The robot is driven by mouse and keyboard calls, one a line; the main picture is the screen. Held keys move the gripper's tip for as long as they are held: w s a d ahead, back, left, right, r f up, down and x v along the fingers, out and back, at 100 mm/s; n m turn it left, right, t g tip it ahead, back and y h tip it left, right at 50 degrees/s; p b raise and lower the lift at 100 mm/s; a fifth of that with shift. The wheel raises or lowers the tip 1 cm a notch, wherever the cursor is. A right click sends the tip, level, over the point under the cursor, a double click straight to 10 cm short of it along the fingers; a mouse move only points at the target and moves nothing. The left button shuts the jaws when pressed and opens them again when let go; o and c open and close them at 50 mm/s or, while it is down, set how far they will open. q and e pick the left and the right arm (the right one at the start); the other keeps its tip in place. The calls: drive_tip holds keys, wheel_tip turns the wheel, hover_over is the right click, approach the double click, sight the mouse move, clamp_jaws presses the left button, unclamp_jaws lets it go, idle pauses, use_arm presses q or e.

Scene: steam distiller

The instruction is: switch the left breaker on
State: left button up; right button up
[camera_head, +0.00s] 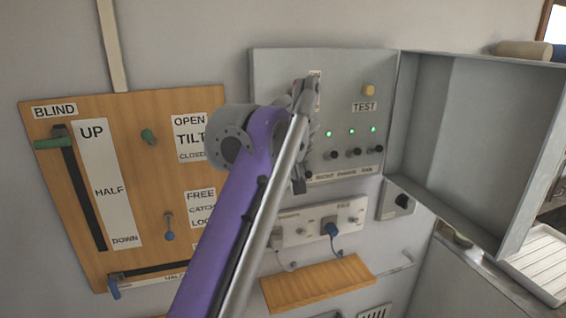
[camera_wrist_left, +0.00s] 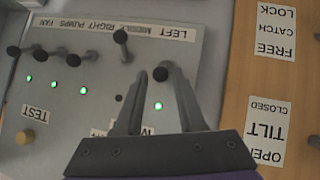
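The grey breaker panel (camera_head: 386,60) is on the wall, its left part hidden behind my left arm in the head view. In the left wrist view, which is upside down, the left breaker's black knob (camera_wrist_left: 160,74) is between the fingertips of my left gripper (camera_wrist_left: 159,80). The fingers are apart, and contact cannot be told. The left breaker's lamp (camera_wrist_left: 158,106) is lit green. The middle breaker (camera_wrist_left: 122,36) is thrown the other way from the others, and its lamp (camera_wrist_left: 119,98) is dark. My right gripper is not in view.
Several other breakers (camera_head: 354,153) with green lamps are right of my arm. A yellow test button (camera_head: 368,89) is above them. The panel's open grey door (camera_head: 480,130) stands out at right. A wooden blind board (camera_head: 150,100) is at left; sockets (camera_head: 350,215) and a shelf (camera_head: 317,283) are below.

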use_arm(q)
drive_tip(key=v, duration=0.8)
